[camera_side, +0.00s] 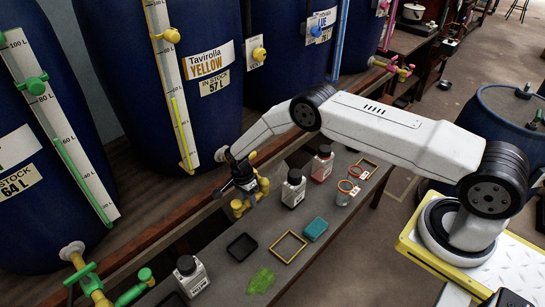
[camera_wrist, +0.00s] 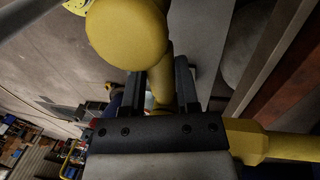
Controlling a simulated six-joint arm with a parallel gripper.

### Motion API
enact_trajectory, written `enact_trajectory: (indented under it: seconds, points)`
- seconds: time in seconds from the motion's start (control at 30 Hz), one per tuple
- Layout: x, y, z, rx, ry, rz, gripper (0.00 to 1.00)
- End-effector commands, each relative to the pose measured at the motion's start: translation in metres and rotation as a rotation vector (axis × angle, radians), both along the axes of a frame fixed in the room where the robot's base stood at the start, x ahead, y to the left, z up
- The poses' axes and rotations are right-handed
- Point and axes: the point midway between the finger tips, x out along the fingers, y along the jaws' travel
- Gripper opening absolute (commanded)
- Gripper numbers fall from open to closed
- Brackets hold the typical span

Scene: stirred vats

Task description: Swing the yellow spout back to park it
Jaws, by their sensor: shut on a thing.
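The yellow spout (camera_side: 238,208) is at the foot of the blue vat labelled YELLOW (camera_side: 200,80), above the grey bench. My gripper (camera_side: 247,187) is down at the spout and covers part of it in the side view. In the wrist view my gripper (camera_wrist: 160,85) has its two dark fingers on either side of a yellow pipe of the spout (camera_wrist: 158,62), shut on it. A round yellow end (camera_wrist: 127,35) shows above the fingers, and another yellow pipe (camera_wrist: 285,145) runs off to the right. The exact turn of the spout is hard to tell.
Below the spout, the bench holds a black tray (camera_side: 242,247), a yellow-rimmed frame (camera_side: 289,247), a blue sponge (camera_side: 316,229), a green spill (camera_side: 260,280) and bottles (camera_side: 293,188). A green-fitted vat (camera_side: 40,200) stands left. A yellow gauge valve (camera_side: 172,36) is above.

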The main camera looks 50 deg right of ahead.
Motion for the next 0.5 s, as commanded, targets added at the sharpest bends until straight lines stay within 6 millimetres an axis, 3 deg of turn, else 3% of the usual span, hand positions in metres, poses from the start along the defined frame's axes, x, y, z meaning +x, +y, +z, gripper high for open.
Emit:
enact_trajectory:
  seconds: [0.47, 0.5]
  points:
    - [0.0014, -0.0011, -0.0006, -0.001, -0.002, -0.023, 0.0]
    - [0.0014, -0.0011, -0.0006, -0.001, -0.002, -0.023, 0.48]
